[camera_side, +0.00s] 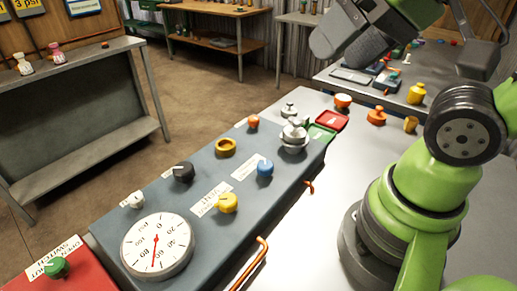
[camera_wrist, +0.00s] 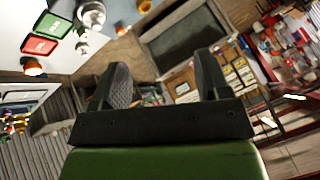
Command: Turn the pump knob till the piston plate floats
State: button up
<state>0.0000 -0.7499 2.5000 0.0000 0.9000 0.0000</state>
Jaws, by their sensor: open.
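My gripper (camera_side: 345,48) is open and empty, high above the far end of the grey panel (camera_side: 205,226); its spread fingers also show in the wrist view (camera_wrist: 163,78). The panel carries a black knob (camera_side: 183,171), a yellow knob (camera_side: 227,203), a blue knob (camera_side: 265,168), a white knob (camera_side: 135,199) and a small orange knob (camera_side: 253,121). The labels are too small to tell which is the pump knob. A round white gauge (camera_side: 157,246) is at the near end. A silver stacked piece (camera_side: 293,137) stands at the far end; I cannot tell whether it holds the piston plate.
A red box (camera_side: 70,281) with a green knob (camera_side: 56,267) adjoins the near end. Red (camera_side: 331,121) and green trays lie at the far end. An orange handle (camera_side: 250,262) sticks out at the panel's right side.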

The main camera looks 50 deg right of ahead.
jog(key=n+g+h, duration=0.2)
jog(key=n+g, duration=0.1)
jog(key=g, duration=0.4)
send_over(183, 167)
notch_tip(183, 167, down, 14)
notch_tip(183, 167, down, 11)
jog(key=shift+r, duration=0.1)
jog(key=shift+c, duration=0.5)
